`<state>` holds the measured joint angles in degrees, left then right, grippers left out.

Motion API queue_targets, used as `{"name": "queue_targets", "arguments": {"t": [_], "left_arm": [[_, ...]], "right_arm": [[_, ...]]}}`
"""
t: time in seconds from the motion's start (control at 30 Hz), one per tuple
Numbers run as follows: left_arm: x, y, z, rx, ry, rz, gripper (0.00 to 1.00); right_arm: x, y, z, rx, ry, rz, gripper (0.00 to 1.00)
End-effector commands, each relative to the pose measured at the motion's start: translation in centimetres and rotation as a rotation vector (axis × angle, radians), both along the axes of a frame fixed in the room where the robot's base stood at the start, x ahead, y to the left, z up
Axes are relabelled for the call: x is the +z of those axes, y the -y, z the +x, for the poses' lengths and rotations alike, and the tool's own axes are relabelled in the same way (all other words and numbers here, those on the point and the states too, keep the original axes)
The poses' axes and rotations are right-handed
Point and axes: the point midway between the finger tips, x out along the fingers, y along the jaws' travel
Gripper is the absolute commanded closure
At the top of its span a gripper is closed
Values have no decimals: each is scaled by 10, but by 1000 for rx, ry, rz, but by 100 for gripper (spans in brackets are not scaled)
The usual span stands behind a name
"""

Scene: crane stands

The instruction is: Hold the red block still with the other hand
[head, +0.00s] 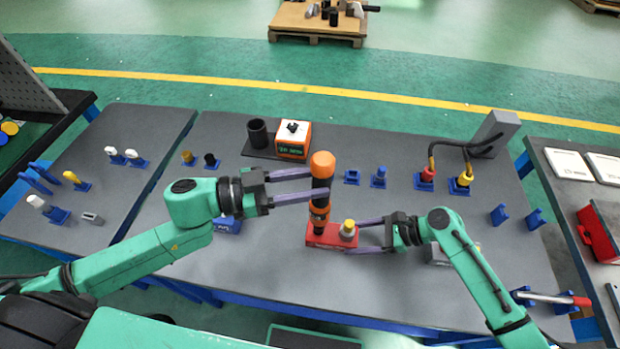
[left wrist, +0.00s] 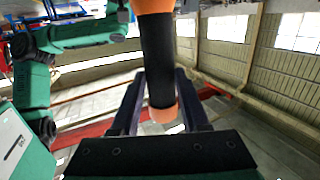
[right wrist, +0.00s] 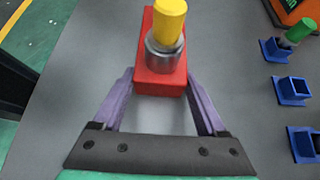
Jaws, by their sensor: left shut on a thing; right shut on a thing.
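The red block (head: 319,241) lies on the grey table. A silver fitting with a yellow top (head: 348,228) stands on its right end. My right gripper (head: 352,236) comes from the right and is shut on that end; in the right wrist view its fingers (right wrist: 160,84) lie along both sides of the block (right wrist: 146,84). My left gripper (head: 318,186) is shut on an upright black tool with orange bands and an orange round top (head: 322,162). The tool's lower end is over the block's left part; I cannot tell whether they touch. The left wrist view shows the tool (left wrist: 157,60) between the fingers.
An orange device (head: 293,140) and a black cup (head: 258,133) stand on a dark mat behind. Several small blue holders (head: 379,178) line the table to the right. A grey block with cables (head: 494,134) is at the back right.

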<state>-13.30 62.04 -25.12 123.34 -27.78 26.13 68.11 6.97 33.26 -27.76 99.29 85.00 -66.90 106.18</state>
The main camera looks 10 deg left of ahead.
Motion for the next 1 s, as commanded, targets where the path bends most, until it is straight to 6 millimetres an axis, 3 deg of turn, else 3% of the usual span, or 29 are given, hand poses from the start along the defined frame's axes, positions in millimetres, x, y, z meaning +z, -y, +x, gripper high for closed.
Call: {"name": "queue_targets", "arguments": {"t": [1.0], "left_arm": [[-10, 1, 0, -2, 3, -3, 100]], "right_arm": [[1, 0, 1, -1, 2, 1, 100]]}}
